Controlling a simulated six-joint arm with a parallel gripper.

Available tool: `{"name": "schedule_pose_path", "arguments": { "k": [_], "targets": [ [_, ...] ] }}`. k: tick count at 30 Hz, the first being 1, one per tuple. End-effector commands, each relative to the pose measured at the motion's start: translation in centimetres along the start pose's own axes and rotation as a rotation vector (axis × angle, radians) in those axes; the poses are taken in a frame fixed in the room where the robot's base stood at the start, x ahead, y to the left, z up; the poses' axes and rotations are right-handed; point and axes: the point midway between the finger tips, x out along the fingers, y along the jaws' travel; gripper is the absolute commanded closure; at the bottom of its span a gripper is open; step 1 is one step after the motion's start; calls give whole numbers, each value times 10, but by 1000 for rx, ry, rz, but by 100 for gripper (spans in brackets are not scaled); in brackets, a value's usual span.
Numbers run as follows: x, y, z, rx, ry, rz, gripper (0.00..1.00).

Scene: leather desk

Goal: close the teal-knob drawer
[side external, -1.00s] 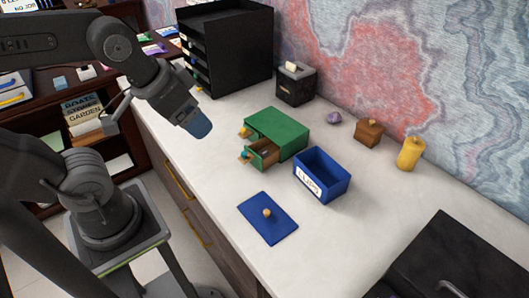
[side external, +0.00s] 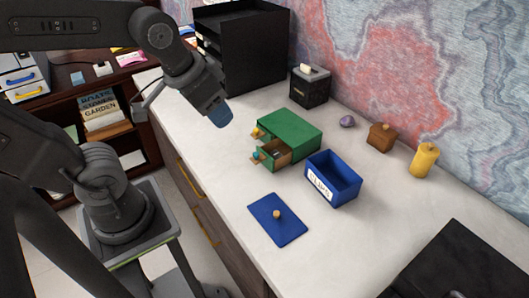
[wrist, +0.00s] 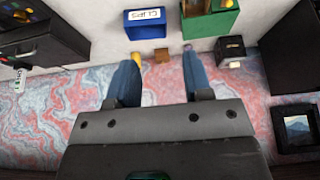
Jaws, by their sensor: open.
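The green drawer unit (side external: 292,132) stands on the pale desk. Its drawer (side external: 276,156), with a teal knob (side external: 257,156), is pulled out; its brown interior shows. A yellow knob (side external: 256,132) sits on the neighbouring front, which looks shut. My gripper (side external: 221,116), with blue fingers, hangs in the air left of and above the unit, apart from it. In the wrist view my gripper (wrist: 161,57) has its fingers wide apart with nothing held. The green unit (wrist: 210,22) shows at the top edge there; the teal knob is not visible.
Behind are a black box (side external: 310,86), purple lump (side external: 347,121), brown block (side external: 381,137) and yellow candle (side external: 424,160). A black shelf (side external: 243,48) stands at the back.

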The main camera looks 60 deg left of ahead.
Motion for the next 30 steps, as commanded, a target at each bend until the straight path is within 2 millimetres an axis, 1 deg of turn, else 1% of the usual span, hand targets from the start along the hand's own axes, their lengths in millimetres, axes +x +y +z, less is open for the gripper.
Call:
{"name": "schedule_pose_path", "arguments": {
  "k": [1,5,6,8,10,13,15,19,21,26,30],
  "targets": [
    [9,-5,-11,-22,-39,-9,54],
    [37,-20,-39,-78,-130,-28,54],
    [47,-26,-47,-96,-157,-33,54],
    [63,-35,-58,-122,-199,-40,54],
    [84,-46,-69,-153,-246,-47,54],
    [115,-63,-80,-196,-310,-55,54],
    [136,-74,-84,-223,-349,-58,54],
    [165,-89,-88,-259,-401,-62,54],
    [174,-94,-88,-270,-418,-62,54],
    [186,-98,-87,-280,-432,-63,54],
    [200,-98,-79,-280,-436,-63,54]
  ]
}}
